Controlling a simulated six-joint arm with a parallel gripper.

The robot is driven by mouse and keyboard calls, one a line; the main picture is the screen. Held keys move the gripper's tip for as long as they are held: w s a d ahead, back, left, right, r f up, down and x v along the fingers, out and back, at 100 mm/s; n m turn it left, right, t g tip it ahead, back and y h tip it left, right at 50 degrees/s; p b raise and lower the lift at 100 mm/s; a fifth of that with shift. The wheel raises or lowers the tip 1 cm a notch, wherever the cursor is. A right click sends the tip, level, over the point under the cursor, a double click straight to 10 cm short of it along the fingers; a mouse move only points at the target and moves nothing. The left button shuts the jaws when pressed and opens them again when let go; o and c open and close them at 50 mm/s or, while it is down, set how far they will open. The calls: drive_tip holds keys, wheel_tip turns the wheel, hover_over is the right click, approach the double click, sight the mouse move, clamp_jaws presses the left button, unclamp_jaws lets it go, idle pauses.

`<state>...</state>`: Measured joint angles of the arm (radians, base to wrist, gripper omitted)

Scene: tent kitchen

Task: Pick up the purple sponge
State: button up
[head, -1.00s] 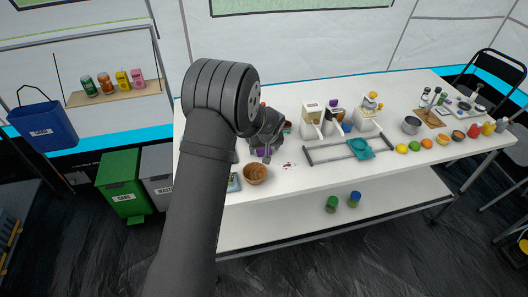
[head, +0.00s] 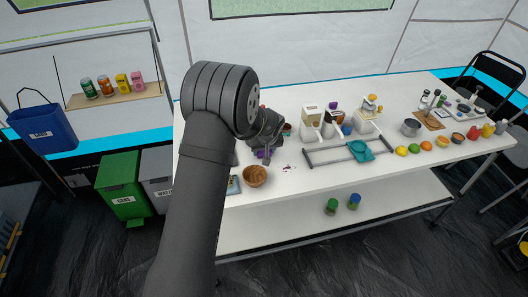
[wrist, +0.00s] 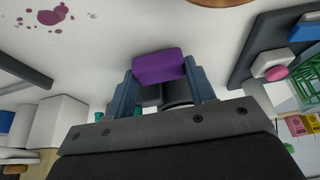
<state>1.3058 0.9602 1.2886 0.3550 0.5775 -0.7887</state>
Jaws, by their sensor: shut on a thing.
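The purple sponge (wrist: 158,67) is a small block between the two fingers of my gripper (wrist: 160,80) in the wrist view. My gripper is shut on it, with a finger at each side. In the head view the sponge (head: 262,154) shows as a small purple patch just above the white table (head: 310,178), left of the middle. My arm hides most of my gripper (head: 266,150) there. I cannot tell whether the sponge touches the table.
A wooden bowl (head: 255,176) stands close in front of my gripper. Dark red spots (head: 288,168) mark the table to its right. White dispensers (head: 312,124) stand behind, and a grey rail frame (head: 325,155) with a teal cloth (head: 360,150) lies further right.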

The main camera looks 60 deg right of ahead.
drive_tip(key=r, duration=0.4)
drive_tip(key=shift+s, duration=0.2)
drive_tip(key=s+a+r, duration=0.2)
drive_tip(key=s+r, duration=0.4)
drive_tip(key=s, duration=0.5)
drive_tip(key=shift+r, duration=0.2)
drive_tip(key=shift+a, duration=0.1)
drive_tip(key=o, duration=0.3)
drive_tip(key=shift+c, duration=1.2)
drive_tip(key=shift+w+a+f+m+g+h, duration=0.2)
drive_tip(key=shift+w+f+m+g, duration=0.35)
drive_tip(key=shift+m, duration=0.95)
drive_tip(key=shift+w+a+f+m+g+h, duration=0.2)
drive_tip(key=shift+w+f+m+g, duration=0.3)
drive_tip(key=shift+m, duration=1)
drive_tip(key=shift+w+a+f+m+g+h, duration=0.15)
drive_tip(key=shift+w+f+m+g, duration=0.4)
drive_tip(key=shift+m, duration=0.95)
